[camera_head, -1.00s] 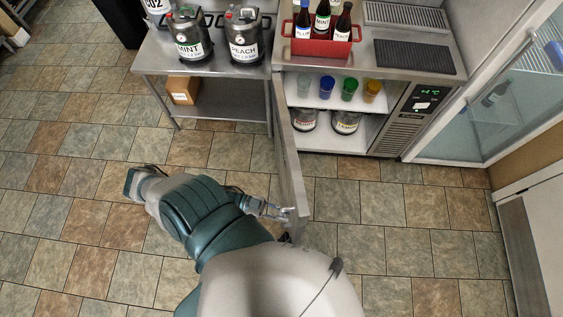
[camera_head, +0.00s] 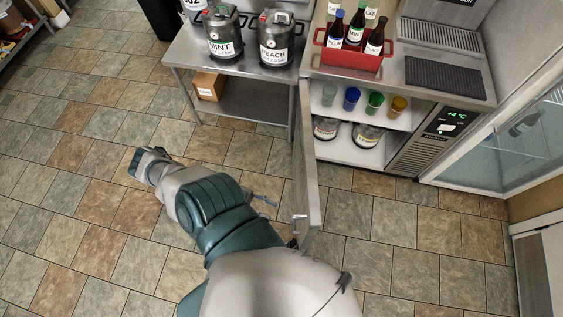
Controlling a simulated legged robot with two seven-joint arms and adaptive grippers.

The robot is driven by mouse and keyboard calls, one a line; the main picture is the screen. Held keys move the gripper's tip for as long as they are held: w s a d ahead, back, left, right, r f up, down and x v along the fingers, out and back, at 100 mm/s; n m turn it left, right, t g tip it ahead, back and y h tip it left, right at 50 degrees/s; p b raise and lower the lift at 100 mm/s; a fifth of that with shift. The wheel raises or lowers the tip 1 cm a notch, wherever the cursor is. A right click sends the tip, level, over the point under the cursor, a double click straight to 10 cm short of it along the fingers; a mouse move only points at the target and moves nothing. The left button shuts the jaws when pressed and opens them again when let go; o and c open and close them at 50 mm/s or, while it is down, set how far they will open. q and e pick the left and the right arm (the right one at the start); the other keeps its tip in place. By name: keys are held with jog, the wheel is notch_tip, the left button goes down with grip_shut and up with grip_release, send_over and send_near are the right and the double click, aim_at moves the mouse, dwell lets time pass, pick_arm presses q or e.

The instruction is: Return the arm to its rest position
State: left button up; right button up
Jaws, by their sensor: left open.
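My left arm reaches up from the bottom of the head view with its elbow out to the left. My left gripper (camera_head: 263,198) shows only in part beside the forearm, which hides the rest of it. What shows is open and empty, a little left of the open fridge door (camera_head: 306,180) and apart from it. The door stands swung out toward me, with its handle (camera_head: 298,226) near the lower end. My right gripper is not in view.
The under-counter fridge (camera_head: 430,140) holds several coloured cups and two pots. A red crate (camera_head: 350,58) of bottles stands on top. A steel table (camera_head: 250,72) with mint and peach buckets stands left, a cardboard box (camera_head: 208,87) beneath. The tiled floor (camera_head: 70,200) at left is clear.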

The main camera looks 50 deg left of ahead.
pick_arm(q)
jog(key=shift+v, duration=1.05)
